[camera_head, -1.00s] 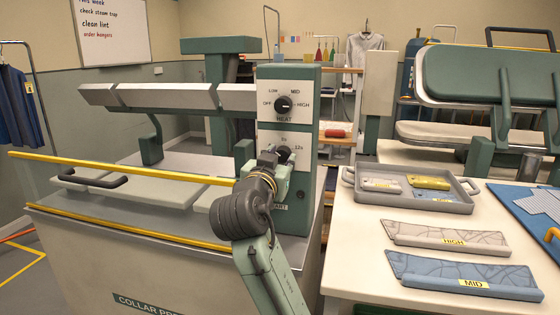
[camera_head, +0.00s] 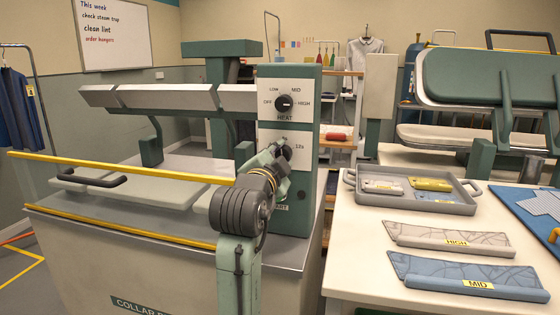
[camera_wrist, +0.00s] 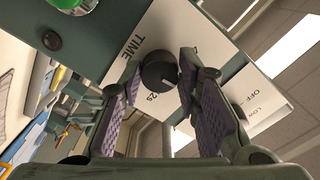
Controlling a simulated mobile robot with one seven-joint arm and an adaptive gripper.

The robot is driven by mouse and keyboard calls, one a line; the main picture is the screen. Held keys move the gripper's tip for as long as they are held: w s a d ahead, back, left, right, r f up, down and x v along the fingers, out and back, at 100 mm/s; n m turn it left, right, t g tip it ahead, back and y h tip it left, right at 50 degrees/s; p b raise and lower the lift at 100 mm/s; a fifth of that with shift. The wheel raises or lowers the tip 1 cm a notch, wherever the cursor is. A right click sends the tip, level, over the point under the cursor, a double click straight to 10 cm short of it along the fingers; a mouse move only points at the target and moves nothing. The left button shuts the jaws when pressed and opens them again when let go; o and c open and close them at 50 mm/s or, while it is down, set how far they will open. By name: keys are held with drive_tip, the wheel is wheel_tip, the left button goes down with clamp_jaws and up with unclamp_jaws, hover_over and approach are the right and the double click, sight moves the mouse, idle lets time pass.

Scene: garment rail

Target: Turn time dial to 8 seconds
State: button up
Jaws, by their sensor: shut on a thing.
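The time dial is a dark round knob (camera_wrist: 158,70) on a white plate marked TIME in the wrist view. It also shows in the head view (camera_head: 287,152) on the green press column, partly behind my gripper (camera_head: 281,157). My gripper (camera_wrist: 161,68) is shut on the dial, with a fingertip on either side of it. The end of the 12s mark shows beside the dial in the wrist view, and 12s shows to its right in the head view. The other time marks are hidden.
The heat dial (camera_head: 284,104) sits above on the same column (camera_head: 270,72) and points towards HIGH. A yellow bar (camera_head: 120,168) runs across the press front at left. A grey tray (camera_head: 468,207) and boards marked HIGH (camera_head: 448,240) and MID (camera_head: 465,276) lie on the right table.

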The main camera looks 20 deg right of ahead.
drive_tip(key=shift+f+m, duration=0.1)
drive_tip(key=shift+m, duration=0.5)
drive_tip(key=o, duration=1.2)
drive_tip(key=shift+c, duration=0.2)
drive_tip(key=v, duration=1.2)
drive_tip(key=shift+a, duration=0.1)
